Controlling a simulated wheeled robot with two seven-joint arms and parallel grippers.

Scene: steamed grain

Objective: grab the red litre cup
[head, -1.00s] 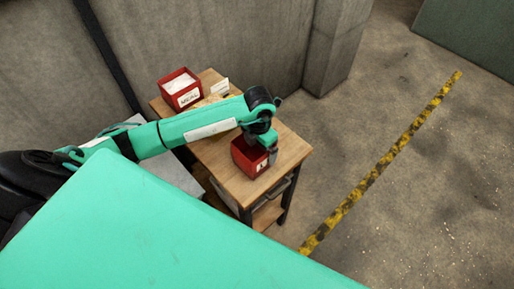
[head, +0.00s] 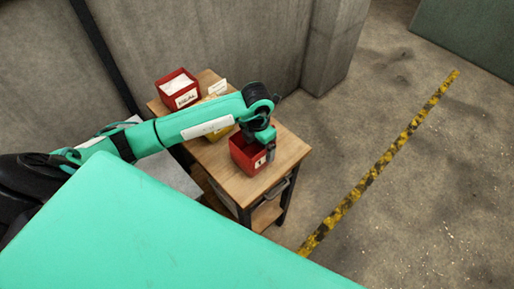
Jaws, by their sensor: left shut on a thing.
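The red litre cup (head: 245,153) is an open, square red container with a pale label on its front. It is at the front part of the small wooden-topped table (head: 239,188). My left gripper (head: 268,151) reaches down at the cup's right side and is shut on its wall. The gripper hides part of the right rim. I cannot tell whether the cup's base still touches the table top. My right gripper is not in view.
A red bin labelled MEAL (head: 178,90) with white contents stands at the table's back left. A small white card (head: 217,87) and a yellow thing (head: 219,133), partly hidden by my arm, are behind the cup. Open floor with a yellow-black line (head: 378,170) lies right.

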